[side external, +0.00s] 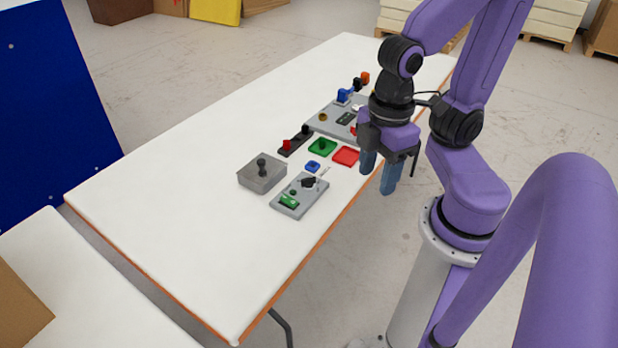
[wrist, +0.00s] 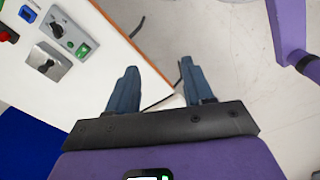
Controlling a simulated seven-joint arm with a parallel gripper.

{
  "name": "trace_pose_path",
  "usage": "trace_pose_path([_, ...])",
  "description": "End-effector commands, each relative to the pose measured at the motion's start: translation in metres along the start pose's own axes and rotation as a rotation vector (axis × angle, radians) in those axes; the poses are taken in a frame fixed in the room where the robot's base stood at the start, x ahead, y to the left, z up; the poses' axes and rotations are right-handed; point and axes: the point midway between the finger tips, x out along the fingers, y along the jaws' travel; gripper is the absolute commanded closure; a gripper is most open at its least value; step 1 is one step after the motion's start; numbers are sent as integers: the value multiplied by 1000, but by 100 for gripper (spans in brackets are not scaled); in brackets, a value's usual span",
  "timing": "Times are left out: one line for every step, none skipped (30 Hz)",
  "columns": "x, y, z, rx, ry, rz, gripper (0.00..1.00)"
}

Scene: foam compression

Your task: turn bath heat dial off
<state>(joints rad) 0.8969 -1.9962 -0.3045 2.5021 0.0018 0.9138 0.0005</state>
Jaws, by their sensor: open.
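A grey panel (side external: 291,207) lies on the white table, with a black dial (side external: 308,182) at its far end and a green switch (side external: 289,201) at its near end. This dial appears to be the bath heat dial; its setting is too small to read. In the wrist view the dial (wrist: 57,30) and the green switch (wrist: 83,48) show at the upper left. My gripper (side external: 380,172) is open and empty, above the table's right edge and well apart from the dial. Its two fingers (wrist: 159,68) show in the wrist view with nothing between them.
A grey metal box (side external: 255,181) with a black knob stands left of the panel. A small blue piece (side external: 313,166), green tray (side external: 322,147), red tray (side external: 346,155) and red-and-black switch strip (side external: 290,147) lie beyond it. A larger panel (side external: 325,124) is farther back. The near table (side external: 180,240) is clear.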

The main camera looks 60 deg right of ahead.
Motion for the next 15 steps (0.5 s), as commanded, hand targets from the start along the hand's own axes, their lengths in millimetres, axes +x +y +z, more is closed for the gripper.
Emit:
trace_pose_path([0, 0, 0, 2, 0, 0, 64])
trace_pose_path([0, 1, -1, 7, 0, 0, 64])
trace_pose_path([0, 2, -2, 21, 0, 0, 64])
trace_pose_path([0, 4, -3, 35, -1, 1, 64])
trace_pose_path([1, 6, -5, 55, -1, 1, 64])
trace_pose_path([1, 10, -9, 91, -1, 1, 64])
trace_pose_path([1, 14, -12, 123, -2, 2, 64])
trace_pose_path([2, 18, -15, 162, -2, 3, 64])
trace_pose_path([2, 25, -20, 217, -4, 3, 64])
trace_pose_path([3, 30, -23, 263, -5, 4, 64])
trace_pose_path([4, 36, -27, 311, -5, 5, 64])
trace_pose_path([4, 43, -32, 375, -5, 6, 64])
trace_pose_path([5, 48, -36, 424, -5, 7, 64])
trace_pose_path([6, 54, -39, 471, -5, 7, 64])
trace_pose_path([7, 62, -44, 534, -6, 8, 64])
